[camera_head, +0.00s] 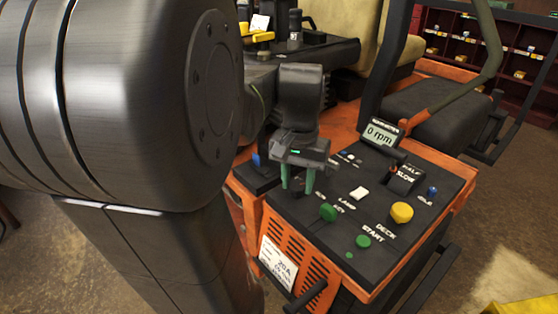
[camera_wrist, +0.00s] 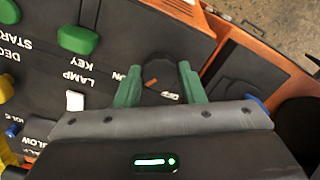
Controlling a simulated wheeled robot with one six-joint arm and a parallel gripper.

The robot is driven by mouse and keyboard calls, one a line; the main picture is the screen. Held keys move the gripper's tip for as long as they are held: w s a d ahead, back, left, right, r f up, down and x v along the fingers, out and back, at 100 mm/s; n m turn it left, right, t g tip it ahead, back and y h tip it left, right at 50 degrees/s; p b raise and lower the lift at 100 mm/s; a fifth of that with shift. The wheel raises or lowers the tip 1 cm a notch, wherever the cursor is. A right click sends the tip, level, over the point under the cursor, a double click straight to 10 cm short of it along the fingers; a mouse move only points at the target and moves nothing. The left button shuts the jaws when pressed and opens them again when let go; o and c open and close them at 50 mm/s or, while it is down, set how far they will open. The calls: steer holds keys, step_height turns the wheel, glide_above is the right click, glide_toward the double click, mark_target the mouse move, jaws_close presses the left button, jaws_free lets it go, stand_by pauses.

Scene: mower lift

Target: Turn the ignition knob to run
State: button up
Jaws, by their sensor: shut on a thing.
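The small display (camera_head: 381,134) reads 0 rpm.
A white switch (camera_head: 359,193) by LAMP, a yellow button (camera_head: 402,212) by DECK and a green START button (camera_head: 363,241) stand close by. A lever (camera_head: 393,171), a blue knob (camera_head: 432,191) and a bent handle bar (camera_head: 487,55) are farther right.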

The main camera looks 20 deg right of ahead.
mark_target(298, 184)
steer(key=o, duration=1)
steer(key=shift+r, duration=0.1)
step_height(298, 184, up, 14)
steer(key=shift+f, duration=0.15)
steer(key=shift+f, duration=0.1)
step_height(298, 184, down, 14)
steer(key=shift+r, duration=0.2)
stand_by(0.4)
